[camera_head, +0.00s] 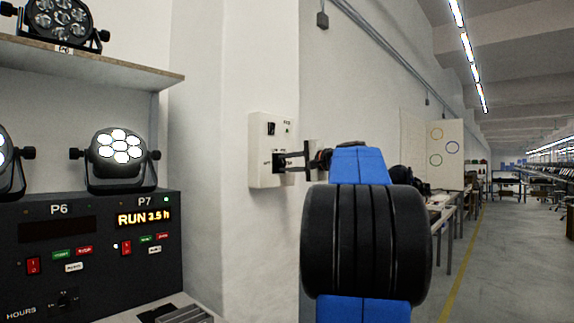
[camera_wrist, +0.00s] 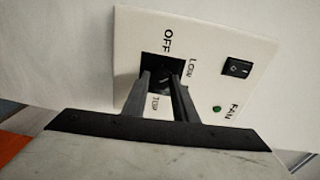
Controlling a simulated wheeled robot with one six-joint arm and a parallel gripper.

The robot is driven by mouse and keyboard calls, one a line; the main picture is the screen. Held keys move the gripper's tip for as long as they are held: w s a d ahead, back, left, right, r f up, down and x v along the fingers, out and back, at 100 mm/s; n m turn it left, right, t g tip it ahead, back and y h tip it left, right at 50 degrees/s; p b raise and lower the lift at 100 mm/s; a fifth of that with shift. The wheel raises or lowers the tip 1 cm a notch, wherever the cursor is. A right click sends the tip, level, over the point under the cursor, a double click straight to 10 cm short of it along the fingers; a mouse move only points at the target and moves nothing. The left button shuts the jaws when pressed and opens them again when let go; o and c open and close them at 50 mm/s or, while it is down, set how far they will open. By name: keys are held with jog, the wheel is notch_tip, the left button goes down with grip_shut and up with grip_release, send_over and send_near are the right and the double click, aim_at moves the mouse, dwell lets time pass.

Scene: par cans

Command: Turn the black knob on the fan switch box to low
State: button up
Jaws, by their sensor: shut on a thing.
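The fan switch box (camera_head: 262,140) is a white box on the wall pillar, left of centre in the head view. In the wrist view its cream face (camera_wrist: 135,40) shows the labels OFF, LOW, TOP and FAN. My gripper (camera_head: 287,162) reaches it from the right. In the wrist view the two fingers of my gripper (camera_wrist: 166,82) are shut on the black knob (camera_wrist: 163,68), one on each side. The fingers hide much of the knob, and I cannot tell which label it points at.
A black rocker switch (camera_wrist: 237,67) and a small green light (camera_wrist: 217,109) sit on the box face near FAN. To the left is a dark control panel (camera_head: 95,245) with P7 reading RUN 3.5 h, under a shelf (camera_head: 90,55) with par cans. An aisle lies open at right.

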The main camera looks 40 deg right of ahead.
jog(key=shift+f+m, duration=0.1)
jog(key=shift+m, duration=0.4)
jog(key=o, duration=1)
jog(key=shift+d, duration=0.1)
jog(key=shift+o, duration=0.2)
jog(key=shift+s, duration=0.1)
jog(key=s+r, duration=0.1)
jog(key=s, duration=1.6)
jog(key=shift+s+d, duration=0.15)
jog(key=shift+d, duration=0.2)
